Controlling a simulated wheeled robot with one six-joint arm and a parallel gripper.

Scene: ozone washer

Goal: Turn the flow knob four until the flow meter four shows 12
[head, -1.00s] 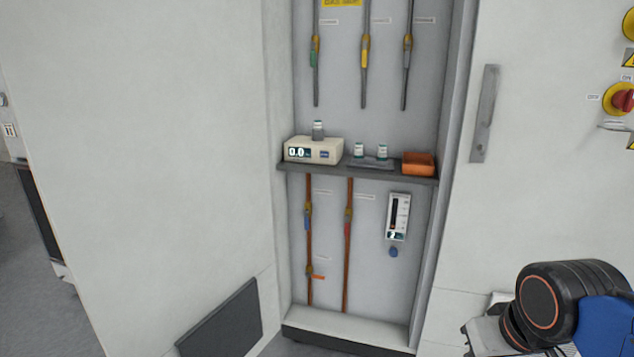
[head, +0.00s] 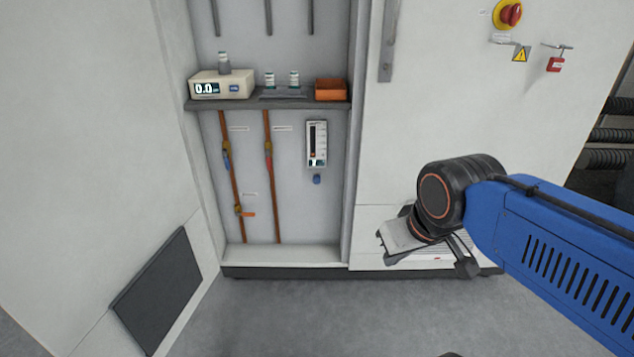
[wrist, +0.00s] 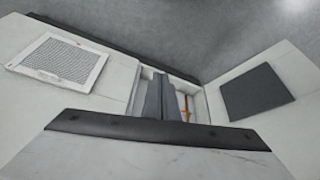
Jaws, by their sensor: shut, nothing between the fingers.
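A white flow meter (head: 315,130) with a dark vertical scale hangs on the back wall of the cabinet, below the shelf, at the right. Its number and reading are too small to tell. A blue round flow knob (head: 317,179) sits just below it. No other flow meter shows. My gripper is mostly hidden behind my wrist in the head view, low and to the right of the knob, well apart from it. In the wrist view the dark fingers of my gripper (wrist: 160,80) are shut and empty. I cannot make out the flow meter or knob there.
A shelf (head: 290,104) above the meter holds a display box (head: 222,84) reading 0.0, several small vials and an orange bin (head: 330,90). Copper pipes (head: 231,180) with valves run to the left. The cabinet's right side wall (head: 357,150) stands close by. The floor in front is clear.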

